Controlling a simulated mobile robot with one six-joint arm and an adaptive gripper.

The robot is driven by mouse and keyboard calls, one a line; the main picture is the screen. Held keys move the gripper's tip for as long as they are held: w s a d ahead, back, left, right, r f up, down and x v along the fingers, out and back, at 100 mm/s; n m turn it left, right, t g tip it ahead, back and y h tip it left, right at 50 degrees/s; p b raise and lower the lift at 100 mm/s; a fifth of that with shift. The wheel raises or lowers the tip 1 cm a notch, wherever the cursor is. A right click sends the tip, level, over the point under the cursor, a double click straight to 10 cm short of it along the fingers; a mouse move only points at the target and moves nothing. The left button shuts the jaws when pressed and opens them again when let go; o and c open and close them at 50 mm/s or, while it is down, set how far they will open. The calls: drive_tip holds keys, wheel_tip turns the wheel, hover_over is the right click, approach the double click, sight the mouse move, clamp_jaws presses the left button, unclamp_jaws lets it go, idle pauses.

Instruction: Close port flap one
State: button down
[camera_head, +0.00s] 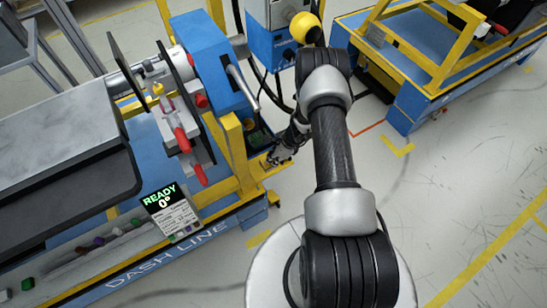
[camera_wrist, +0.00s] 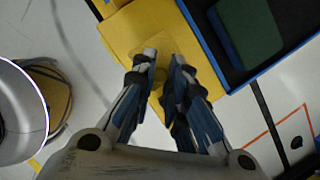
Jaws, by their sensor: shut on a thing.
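My gripper (camera_head: 279,155) is low beside the yellow foot of the blue dashboard fixture, in the head view. In the wrist view my gripper (camera_wrist: 164,58) has its two fingers close together on a small yellow flap-like piece (camera_wrist: 160,78), which looks like the port flap. The fingers hide much of it. A wider yellow plate (camera_wrist: 138,28) lies beyond the fingertips. I cannot read any number on the flap. In the head view my gripper hides the flap.
A dark, blue-edged tray with a green block (camera_wrist: 246,30) is right of the fingertips. The blue fixture (camera_head: 205,60) with red-handled clamps (camera_head: 182,138) stands left of my arm. A display (camera_head: 170,212) reads READY 0°. Open floor (camera_head: 460,190) lies to the right.

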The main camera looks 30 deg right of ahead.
drive_tip(key=shift+f, duration=0.1)
drive_tip(key=shift+d+f+y+b, duration=0.15)
drive_tip(key=shift+y+b, duration=0.25)
drive_tip(key=shift+b, duration=0.15)
drive_tip(key=c, duration=1.9)
unclamp_jaws()
drive_tip(key=v, duration=1.2)
